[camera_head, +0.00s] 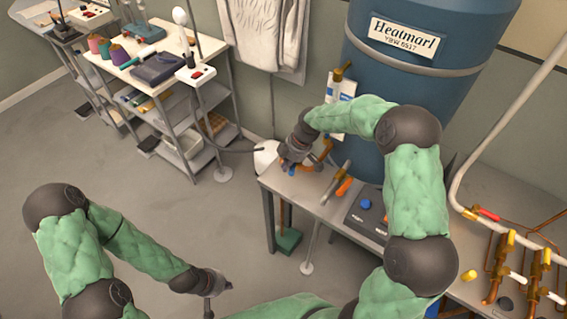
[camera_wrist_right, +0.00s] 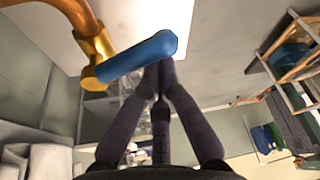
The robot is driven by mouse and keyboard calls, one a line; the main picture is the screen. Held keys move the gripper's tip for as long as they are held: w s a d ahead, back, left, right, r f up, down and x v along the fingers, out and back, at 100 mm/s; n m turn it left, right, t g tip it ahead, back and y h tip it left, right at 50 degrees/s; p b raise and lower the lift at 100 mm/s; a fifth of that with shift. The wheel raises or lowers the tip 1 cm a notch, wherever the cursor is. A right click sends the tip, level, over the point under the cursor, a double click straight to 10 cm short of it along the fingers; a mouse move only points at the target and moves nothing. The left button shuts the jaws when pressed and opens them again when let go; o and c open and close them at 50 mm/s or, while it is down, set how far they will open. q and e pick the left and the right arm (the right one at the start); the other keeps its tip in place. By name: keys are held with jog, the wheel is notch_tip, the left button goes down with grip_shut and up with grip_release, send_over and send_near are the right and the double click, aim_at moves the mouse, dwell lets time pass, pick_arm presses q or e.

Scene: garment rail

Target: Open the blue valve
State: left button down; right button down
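The blue valve handle (camera_wrist_right: 140,57) is a rounded lever on a brass fitting (camera_wrist_right: 97,62) with a copper pipe, large in the right wrist view. In the head view only a small bit of blue (camera_head: 292,171) shows by my right gripper (camera_head: 296,160), at the bench's far left end below the tank. In the wrist view my right gripper's fingers (camera_wrist_right: 164,78) come together at the handle's free end; their tips are partly hidden by it. I cannot tell whether they touch it. My left gripper (camera_head: 216,288) hangs over the floor, away from the valve; its fingers are too small to judge.
A blue Heatmarl tank (camera_head: 400,75) stands behind the bench (camera_head: 325,205). An orange-handled valve (camera_head: 344,186) and a blue knob (camera_head: 365,204) are beside my right arm. Copper pipes with yellow handles (camera_head: 500,265) are at right.

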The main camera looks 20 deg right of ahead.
jog(key=d+n, duration=0.1)
jog(key=n, duration=0.1)
jog(key=s+d+n+g, duration=0.1)
jog(key=n, duration=0.1)
jog(key=shift+s+n+b, duration=0.2)
jog(key=shift+n+b, duration=0.1)
jog(key=n, duration=0.1)
jog(key=d+n+g, duration=0.1)
jog(key=n, duration=0.1)
jog(key=d+n, duration=0.1)
jog(key=shift+s+d+n+g, duration=0.2)
jog(key=shift+d+n+g, duration=0.05)
jog(key=shift+n+g, duration=0.15)
pick_arm(q)
jog(key=shift+f, duration=0.25)
pick_arm(e)
jog(key=shift+d, duration=0.45)
